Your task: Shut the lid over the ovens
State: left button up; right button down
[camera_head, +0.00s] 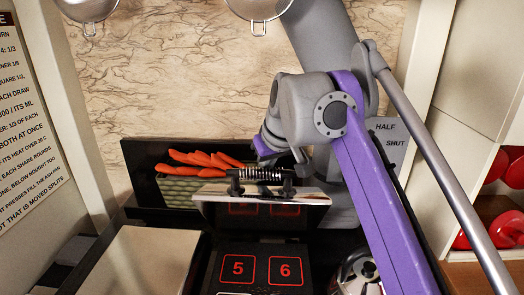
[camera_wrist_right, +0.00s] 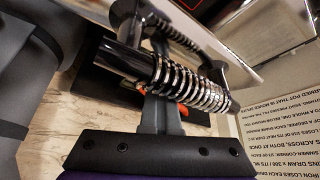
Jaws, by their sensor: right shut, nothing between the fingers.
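The lid (camera_head: 310,196) is raised and tilted over the black oven top, its chrome face and edge showing. A coiled spring handle (camera_head: 262,174) runs along it between black brackets; the handle also shows close up in the wrist view (camera_wrist_right: 190,85). In front of the lid, the oven top carries red-outlined squares marked 5 (camera_head: 238,268) and 6 (camera_head: 286,270). My right arm reaches in behind the lid. My right gripper (camera_wrist_right: 160,112) is shut and empty, its fingers close to the spring handle; I cannot tell whether they touch. My left gripper is out of view.
Carrots (camera_head: 205,159) lie over a green patterned container in a black tray behind the lid. A pale board (camera_head: 140,265) is at front left. A metal pot (camera_head: 358,275) stands right of the squares.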

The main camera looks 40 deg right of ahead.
aim_at(261, 193)
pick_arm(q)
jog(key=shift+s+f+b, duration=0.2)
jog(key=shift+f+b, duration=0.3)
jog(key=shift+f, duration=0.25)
pick_arm(e)
jog(key=shift+s+a+f, duration=0.4)
jog(key=shift+s+a, duration=0.25)
jog(key=shift+s, duration=0.15)
jog(key=shift+s+a+f, duration=0.4)
jog(key=shift+s+a, duration=0.25)
jog(key=shift+s, duration=0.1)
jog(key=shift+s+a+f, duration=0.1)
pick_arm(q)
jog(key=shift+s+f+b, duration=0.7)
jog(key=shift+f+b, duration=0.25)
jog(key=shift+b, duration=0.05)
pick_arm(e)
jog(key=s+a+f, duration=0.2)
jog(key=s, duration=0.3)
jog(key=shift+a+f, duration=0.2)
jog(key=shift+a, duration=0.15)
jog(key=shift+f, duration=0.1)
